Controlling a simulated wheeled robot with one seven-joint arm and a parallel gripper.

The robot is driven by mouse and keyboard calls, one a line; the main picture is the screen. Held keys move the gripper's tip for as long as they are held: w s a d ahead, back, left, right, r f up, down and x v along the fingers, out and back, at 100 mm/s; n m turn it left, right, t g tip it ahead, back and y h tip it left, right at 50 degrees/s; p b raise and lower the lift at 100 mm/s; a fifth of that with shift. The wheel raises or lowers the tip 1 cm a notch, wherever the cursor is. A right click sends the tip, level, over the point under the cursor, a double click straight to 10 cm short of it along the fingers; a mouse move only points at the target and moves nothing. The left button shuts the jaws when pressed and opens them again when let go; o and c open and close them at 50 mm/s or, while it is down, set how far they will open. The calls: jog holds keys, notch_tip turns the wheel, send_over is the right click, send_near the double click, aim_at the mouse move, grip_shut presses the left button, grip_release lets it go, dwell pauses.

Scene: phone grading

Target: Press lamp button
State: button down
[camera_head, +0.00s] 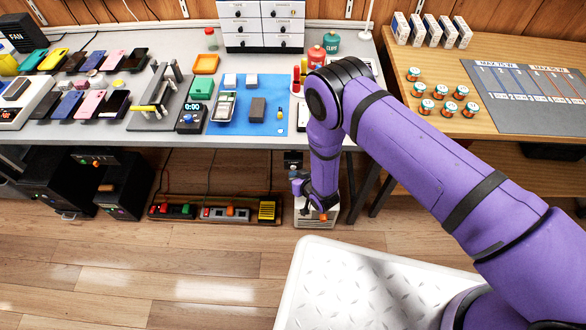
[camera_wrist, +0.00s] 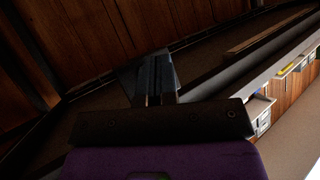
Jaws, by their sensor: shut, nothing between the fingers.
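No button marked as the lamp's can be made out. My arm reaches down past the table's front edge, and my gripper (camera_head: 318,206) is low, just above a pale box (camera_head: 312,222) on the floor. An orange part (camera_head: 323,217) shows on that box beside my gripper; whether they touch cannot be told. In the wrist view my gripper (camera_wrist: 155,80) has its fingers together with nothing between them. Left of it, a low wooden tray (camera_head: 250,219) holds strips with red, green and orange switches, and a yellow block (camera_head: 267,211).
The grey table (camera_head: 80,135) above carries phones, a blue mat (camera_head: 245,128) and a drawer cabinet (camera_head: 262,25). A wooden table (camera_head: 430,65) with small jars stands right. Black boxes (camera_head: 125,183) stand under the table at left.

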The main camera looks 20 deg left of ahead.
jog(key=shift+w, duration=0.3)
jog(key=shift+s, duration=0.15)
dwell(0.4)
jog(key=shift+s+d, duration=0.15)
jog(key=shift+s, duration=0.6)
jog(key=s, duration=0.3)
jog(key=s+d, duration=0.1)
jog(key=s, duration=0.1)
jog(key=shift+s+d, duration=0.2)
jog(key=shift+s, duration=0.2)
dwell(0.3)
